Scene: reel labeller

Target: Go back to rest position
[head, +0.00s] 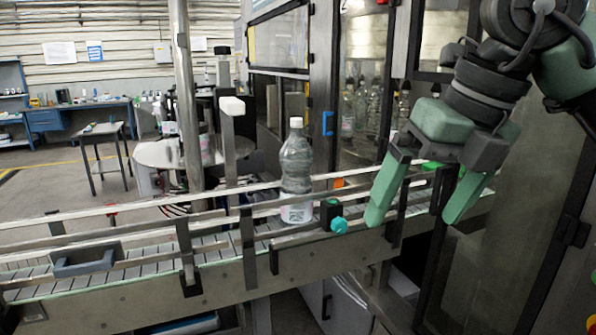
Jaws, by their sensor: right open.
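My right gripper (415,220) hangs down at the right of the head view, in front of the conveyor. Its two green fingers are spread apart with nothing between them. A clear bottle (296,170) with a white cap stands upright on the conveyor (120,270), left of my right gripper and apart from it. My left gripper is not in view.
Guard rails (130,238) run along the conveyor, with a teal knob (339,225) on the near side. A machine cabinet with glass doors (365,110) holds more bottles behind. A metal pole (184,90) stands left. A small table (102,130) stands on open floor.

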